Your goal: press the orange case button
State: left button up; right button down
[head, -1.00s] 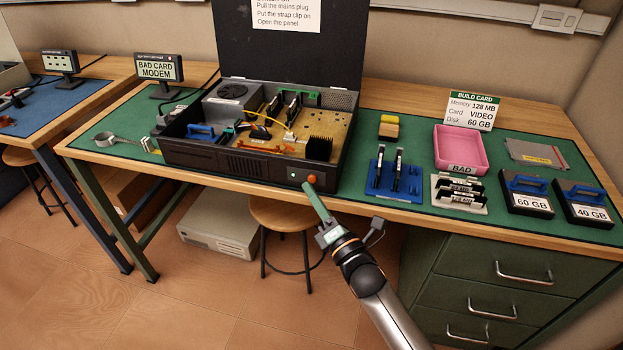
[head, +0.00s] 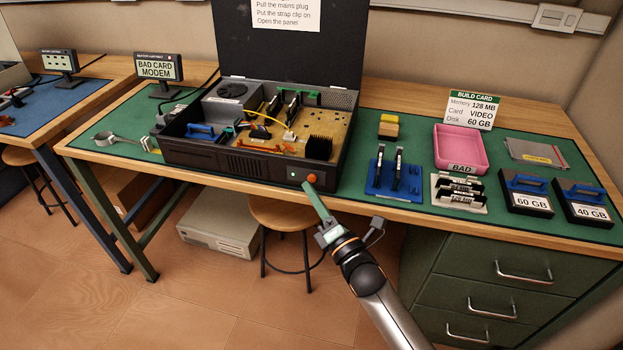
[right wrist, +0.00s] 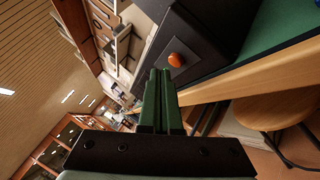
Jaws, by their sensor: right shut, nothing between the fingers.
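The orange case button (head: 312,179) is on the front right of the open black computer case (head: 233,165), which stands on the green mat. It also shows as a round orange knob in the right wrist view (right wrist: 176,60). My right gripper (head: 307,187) is shut and empty, with its green fingertips just below and in front of the button. In the right wrist view the shut fingers (right wrist: 159,72) end close beside the button; I cannot tell whether they touch it. My left gripper is not in view.
On the mat (head: 350,186) right of the case stand a blue card rack (head: 381,188), a pink bin (head: 461,152) and two disk units (head: 524,203). A stool (head: 283,215) and green drawers (head: 490,285) are below the bench edge. A wrist strap (head: 108,139) lies left.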

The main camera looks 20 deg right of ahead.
dwell(0.7)
jog(key=shift+w+d, duration=0.25)
jog(key=shift+w, duration=0.15)
jog(key=shift+w+d, duration=0.25)
jog(key=shift+w, duration=0.1)
dwell(0.6)
jog(key=shift+s, duration=0.1)
jog(key=shift+s+a, duration=0.5)
jog(key=shift+s, duration=0.15)
jog(key=s+a, duration=0.1)
jog(key=s, duration=0.1)
jog(key=s+a+p, duration=0.1)
jog(key=s, duration=0.1)
jog(key=shift+a, duration=0.4)
